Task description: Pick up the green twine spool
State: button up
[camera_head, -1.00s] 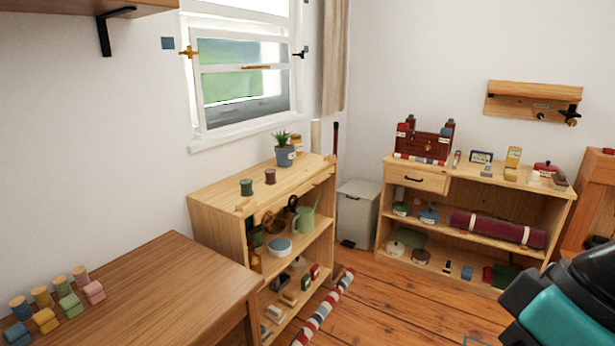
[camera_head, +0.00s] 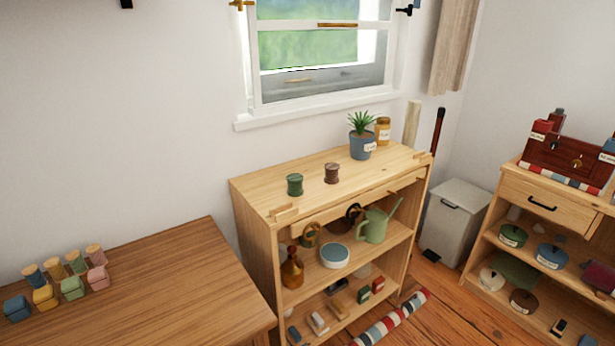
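The green twine spool (camera_head: 295,185) stands upright on the top of the light wooden shelf unit (camera_head: 257,187), toward its left part. A similar brown spool (camera_head: 332,173) stands to its right, a small gap apart. My gripper is not in view now, so I cannot see whether it is open or shut. Nothing hides the green spool.
A potted plant (camera_head: 362,145) and a yellow jar (camera_head: 383,131) stand at the back right of the same top. A striped roll (camera_head: 392,318) lies on the floor. A grey bin (camera_head: 455,222) stands right of the shelf.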

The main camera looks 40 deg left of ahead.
aim_at(295, 190)
jog(key=u, duration=0.3)
jog(key=i, duration=0.75)
jog(key=u, duration=1.05)
jog(key=i, duration=0.65)
jog(key=u, duration=0.55)
